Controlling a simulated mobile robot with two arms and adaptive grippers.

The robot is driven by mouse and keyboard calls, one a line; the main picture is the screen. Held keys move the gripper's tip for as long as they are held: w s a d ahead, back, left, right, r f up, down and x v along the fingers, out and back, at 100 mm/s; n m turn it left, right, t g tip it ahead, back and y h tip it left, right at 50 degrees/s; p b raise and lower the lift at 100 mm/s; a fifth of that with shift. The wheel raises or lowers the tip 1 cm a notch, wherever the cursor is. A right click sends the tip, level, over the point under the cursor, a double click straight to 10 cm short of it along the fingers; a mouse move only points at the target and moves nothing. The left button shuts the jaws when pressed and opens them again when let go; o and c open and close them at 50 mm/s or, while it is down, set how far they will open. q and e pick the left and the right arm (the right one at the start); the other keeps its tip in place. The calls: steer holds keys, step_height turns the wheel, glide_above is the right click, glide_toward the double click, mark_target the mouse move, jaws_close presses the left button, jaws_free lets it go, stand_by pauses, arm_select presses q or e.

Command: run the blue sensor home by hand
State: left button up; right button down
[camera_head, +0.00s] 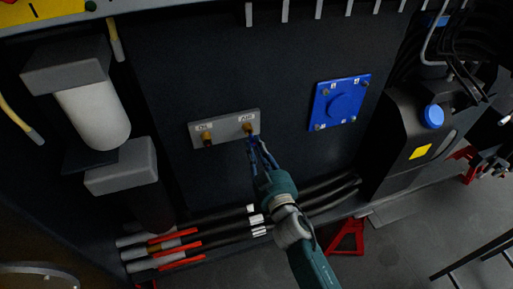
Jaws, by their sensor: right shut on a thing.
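A light grey plate (225,130) on the dark chassis wall carries two small labelled brass fittings, a left one (207,138) and a right one (247,127). My right gripper (259,156) reaches up from below to just under the right fitting. Its fingers are shut on a small, mostly hidden thing, which I take to be the blue sensor; its outline does not stand out from the bluish fingers. I cannot tell whether it touches or sits in the right fitting. My left gripper is not in view.
A blue square cover (341,102) is bolted on the wall right of the plate. A white filter cylinder (92,116) stands at the left. Black hoses (318,193) with red-marked pipes run below. A black tank (405,146) with a blue cap is at the right.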

steer(key=shift+w, duration=0.1)
steer(key=shift+b+x, duration=0.3)
steer(key=shift+x, duration=1.1)
steer(key=shift+f, duration=0.15)
stand_by(0.4)
stand_by(0.5)
